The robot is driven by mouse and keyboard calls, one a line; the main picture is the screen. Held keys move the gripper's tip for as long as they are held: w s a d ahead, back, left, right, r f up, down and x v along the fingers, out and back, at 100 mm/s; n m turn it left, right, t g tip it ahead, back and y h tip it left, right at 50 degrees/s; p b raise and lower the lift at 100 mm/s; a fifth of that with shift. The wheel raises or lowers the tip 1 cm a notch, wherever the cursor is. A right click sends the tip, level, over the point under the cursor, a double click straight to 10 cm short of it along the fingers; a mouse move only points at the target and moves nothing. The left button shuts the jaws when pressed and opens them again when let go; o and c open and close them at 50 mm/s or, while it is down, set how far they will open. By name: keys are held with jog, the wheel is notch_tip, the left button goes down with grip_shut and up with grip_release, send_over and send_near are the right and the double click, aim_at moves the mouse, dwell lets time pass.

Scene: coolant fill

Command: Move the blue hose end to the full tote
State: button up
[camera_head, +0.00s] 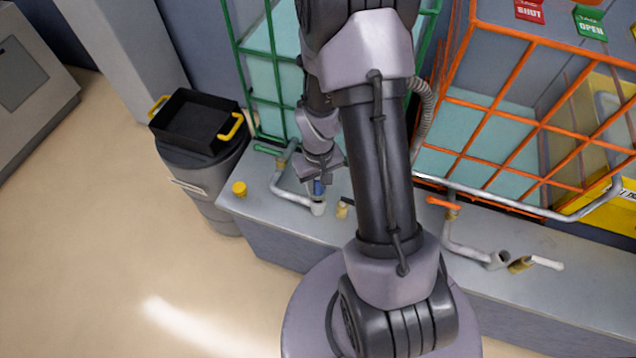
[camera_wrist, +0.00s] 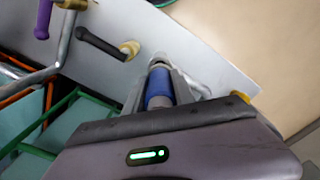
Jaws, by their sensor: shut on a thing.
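My gripper (camera_head: 318,181) is shut on the blue hose end (camera_head: 318,188), which stands roughly upright at the mouth of the grey outlet pipe (camera_head: 299,197) below the green-caged tote (camera_head: 272,67). In the wrist view my gripper (camera_wrist: 165,90) has its fingers on both sides of the blue hose end (camera_wrist: 158,86). Whether it is seated in the outlet or just above it, I cannot tell. The green-caged tote shows teal liquid high up. The orange-caged tote (camera_head: 536,41) at right shows teal liquid only in its lower part. My arm hides the area between them.
A green valve handle (camera_head: 268,151) is on the left pipe and an orange one (camera_head: 443,202) on the right pipe. A yellow cap (camera_head: 239,188) and small brass fittings (camera_head: 342,210) (camera_head: 520,265) are on the grey ledge (camera_head: 275,225). A black tray (camera_head: 195,120) tops the bin at left.

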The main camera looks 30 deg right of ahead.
jog(key=shift+f+b, duration=1.3)
jog(key=shift+f, duration=0.15)
jog(key=o, duration=1.1)
notch_tip(320, 180, up, 18)
jog(key=p, duration=0.8)
jog(key=shift+f, duration=0.25)
